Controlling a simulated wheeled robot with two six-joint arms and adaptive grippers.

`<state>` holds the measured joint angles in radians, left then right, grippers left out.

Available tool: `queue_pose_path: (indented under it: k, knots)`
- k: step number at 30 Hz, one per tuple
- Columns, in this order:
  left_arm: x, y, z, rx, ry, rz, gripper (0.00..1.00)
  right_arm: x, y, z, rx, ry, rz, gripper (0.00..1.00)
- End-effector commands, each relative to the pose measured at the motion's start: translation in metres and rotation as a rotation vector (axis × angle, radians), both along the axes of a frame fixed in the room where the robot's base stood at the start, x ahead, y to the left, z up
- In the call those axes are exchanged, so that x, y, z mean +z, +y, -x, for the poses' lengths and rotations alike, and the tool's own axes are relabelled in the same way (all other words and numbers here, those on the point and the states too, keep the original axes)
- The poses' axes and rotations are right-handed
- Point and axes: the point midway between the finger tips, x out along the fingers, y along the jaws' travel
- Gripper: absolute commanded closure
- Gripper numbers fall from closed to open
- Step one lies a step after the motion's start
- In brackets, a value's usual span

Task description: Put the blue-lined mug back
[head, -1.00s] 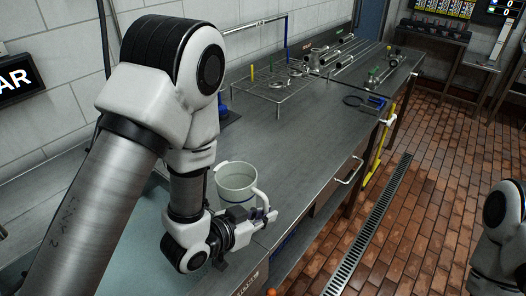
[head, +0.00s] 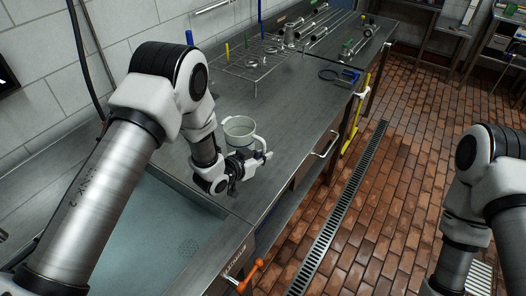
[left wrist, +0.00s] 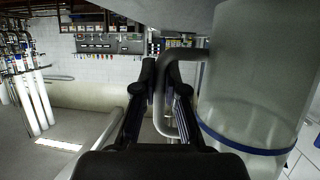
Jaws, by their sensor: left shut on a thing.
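The mug (head: 240,130) is pale, upright and open at the top, over the steel counter beyond the sink. Its blue band (left wrist: 245,145) shows low on its wall in the left wrist view. My left gripper (head: 258,157) is on the near side of the mug, shut on its handle. In the left wrist view the dark fingers (left wrist: 165,85) close around the grey handle (left wrist: 183,54). I cannot tell whether the mug's base touches the counter. My right arm shows at the right edge, but its gripper is out of view.
The counter (head: 290,110) is clear beside the mug. A wire rack (head: 250,72) stands behind it, with pipes (head: 318,30) farther back. A sink (head: 145,225) lies in front. An orange-handled lever (head: 250,275) sticks out below the front edge.

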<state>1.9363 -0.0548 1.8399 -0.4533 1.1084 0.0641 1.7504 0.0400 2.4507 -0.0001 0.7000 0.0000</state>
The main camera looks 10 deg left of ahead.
Motion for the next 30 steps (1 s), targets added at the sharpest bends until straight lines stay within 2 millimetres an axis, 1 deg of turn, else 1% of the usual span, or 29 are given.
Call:
queue_pose_path:
  k: [1,7,9,10,19,22,26,30]
  knots:
    - [-0.001,0.000,0.000,0.000,-0.002,0.000,1.00,0.004,0.000,0.000,0.000,0.000,0.000,1.00]
    - [-0.004,0.000,0.000,-0.001,-0.004,0.000,1.00,0.002,0.000,0.000,0.000,0.000,0.000,1.00]
    - [-0.004,0.000,0.000,-0.001,-0.004,0.000,0.72,0.001,0.000,0.000,0.000,0.000,0.000,1.00]
    - [-0.004,0.000,0.000,-0.001,-0.003,-0.001,0.65,0.001,0.000,0.000,0.000,0.000,0.000,1.00]
    - [-0.004,0.000,0.001,0.000,-0.002,0.000,0.65,0.001,0.000,0.000,0.000,0.000,0.000,1.00]
    - [-0.002,0.004,0.007,0.001,-0.001,-0.001,0.65,-0.002,0.000,0.000,0.000,0.000,0.000,1.00]
    - [0.006,0.015,0.028,0.002,0.000,0.002,0.65,-0.010,0.000,0.000,0.000,0.000,0.000,1.00]
    - [0.019,0.032,0.059,0.004,-0.002,0.003,0.65,-0.021,0.000,0.000,0.000,0.000,0.000,1.00]
